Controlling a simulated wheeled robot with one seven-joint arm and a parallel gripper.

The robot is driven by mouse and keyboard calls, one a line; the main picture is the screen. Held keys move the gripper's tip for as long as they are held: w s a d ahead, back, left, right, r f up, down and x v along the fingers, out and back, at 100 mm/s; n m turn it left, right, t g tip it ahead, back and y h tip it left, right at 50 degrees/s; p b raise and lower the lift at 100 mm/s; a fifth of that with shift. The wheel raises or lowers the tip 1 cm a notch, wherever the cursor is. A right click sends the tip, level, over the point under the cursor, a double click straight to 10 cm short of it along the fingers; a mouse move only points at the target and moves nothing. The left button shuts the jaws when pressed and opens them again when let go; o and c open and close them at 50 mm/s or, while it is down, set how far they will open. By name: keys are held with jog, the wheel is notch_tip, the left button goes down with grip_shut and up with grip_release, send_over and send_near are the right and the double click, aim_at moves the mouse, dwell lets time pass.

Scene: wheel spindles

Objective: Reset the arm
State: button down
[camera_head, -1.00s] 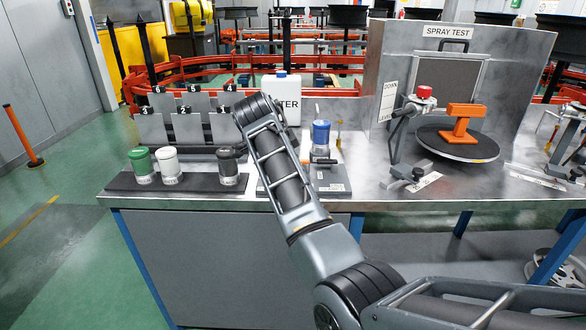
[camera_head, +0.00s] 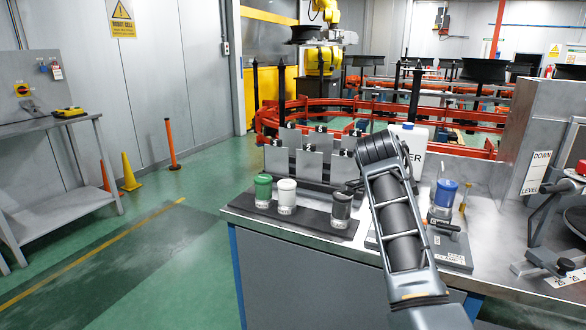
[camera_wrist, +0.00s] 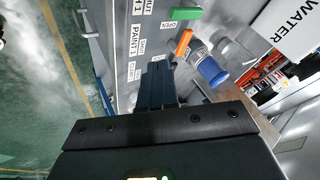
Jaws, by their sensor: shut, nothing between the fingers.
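My arm (camera_head: 398,215) rises over the front of the workbench (camera_head: 300,233); its far end is hidden behind its own links in the head view. My gripper (camera_wrist: 157,78) shows in the wrist view with its two dark fingers together and nothing between them. The fingers point toward a labelled plate (camera_wrist: 150,42) with a green OPEN block (camera_wrist: 181,14) and an orange block (camera_wrist: 183,43). A clear cup with a blue part (camera_wrist: 212,72) is just right of the fingers, and it also shows in the head view (camera_head: 445,192). I cannot tell whether the fingers touch anything.
Green (camera_head: 263,187), white (camera_head: 287,192) and dark (camera_head: 341,207) lidded jars stand on a black strip. Numbered grey plates (camera_head: 310,163) stand behind them. A white WATER container (camera_head: 411,138) is behind my arm. Open green floor (camera_head: 150,245) separates the bench from a side table (camera_head: 50,122).

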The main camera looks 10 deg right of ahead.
jog(key=s+f+n+t, duration=0.25)
jog(key=s+f, duration=0.25)
jog(key=f, duration=0.4)
jog(key=s+f+n+t, duration=0.1)
jog(key=s+f+n, duration=0.35)
jog(key=f, duration=0.35)
jog(key=s+a+f+n+t+y, duration=0.1)
jog(key=s+a+f+n+y, duration=0.2)
jog(key=s, duration=0.6)
jog(key=s+a+f+n+t, duration=0.25)
jog(key=s+f, duration=0.25)
jog(key=s, duration=0.3)
jog(key=s+a+r+n+y, duration=0.1)
jog(key=s+a+n, duration=0.15)
jog(key=s, duration=0.65)
jog(key=s+a+r+n+t+y, duration=0.1)
jog(key=s+a+r+n+t, duration=0.1)
jog(key=s+r, duration=0.7)
jog(key=s+a+r+n+t+y, duration=0.1)
jog(key=s+a+r+n+t, duration=0.1)
jog(key=s+r, duration=0.6)
jog(key=s+n, duration=0.1)
jog(key=s, duration=0.2)
jog(key=shift+s+r+n, duration=0.25)
jog(key=shift+r+n, duration=0.15)
